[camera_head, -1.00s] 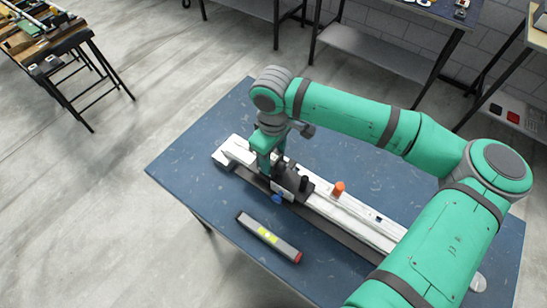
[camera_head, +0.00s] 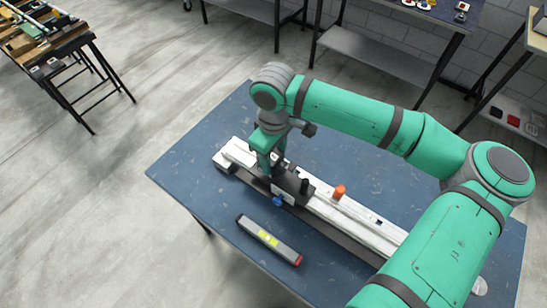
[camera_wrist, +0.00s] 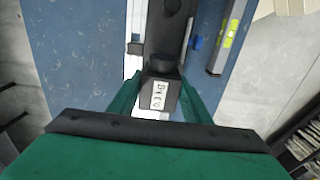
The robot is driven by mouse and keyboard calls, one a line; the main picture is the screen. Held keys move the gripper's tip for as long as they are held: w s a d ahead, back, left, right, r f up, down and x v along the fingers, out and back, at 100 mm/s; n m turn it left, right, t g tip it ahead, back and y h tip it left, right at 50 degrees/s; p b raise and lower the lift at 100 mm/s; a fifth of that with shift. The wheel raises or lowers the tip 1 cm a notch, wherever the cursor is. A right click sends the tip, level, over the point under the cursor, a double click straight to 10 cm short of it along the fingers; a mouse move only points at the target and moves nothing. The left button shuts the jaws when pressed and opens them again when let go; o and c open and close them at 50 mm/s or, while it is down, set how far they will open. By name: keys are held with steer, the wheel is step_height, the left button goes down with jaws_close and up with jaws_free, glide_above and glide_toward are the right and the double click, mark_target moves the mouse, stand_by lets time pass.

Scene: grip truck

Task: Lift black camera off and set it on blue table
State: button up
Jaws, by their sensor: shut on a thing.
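The black camera (camera_head: 292,184) is a dark block with a pale label and a blue knob, on the long white-and-black rail (camera_head: 352,214). The rail lies across the blue table (camera_head: 190,164). My gripper (camera_head: 272,164) reaches down from above, shut on the camera. In the wrist view the camera (camera_wrist: 160,92) sits between the two green fingers (camera_wrist: 160,108), its label facing me. I cannot tell whether there is a gap between the camera and the rail. The gripper hides part of the camera.
An orange knob (camera_head: 339,191) stands up from the rail to the right of the camera. A grey spirit level (camera_head: 268,240) with a yellow-green vial lies at the table's front. Bare tabletop shows in front of the rail at left and behind it.

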mark_target(274, 156)
steer(key=shift+r, duration=2.5)
steer(key=shift+r, duration=0.1)
step_height(274, 156, up, 13)
steer(key=shift+r, duration=0.15)
stand_by(1.3)
stand_by(0.4)
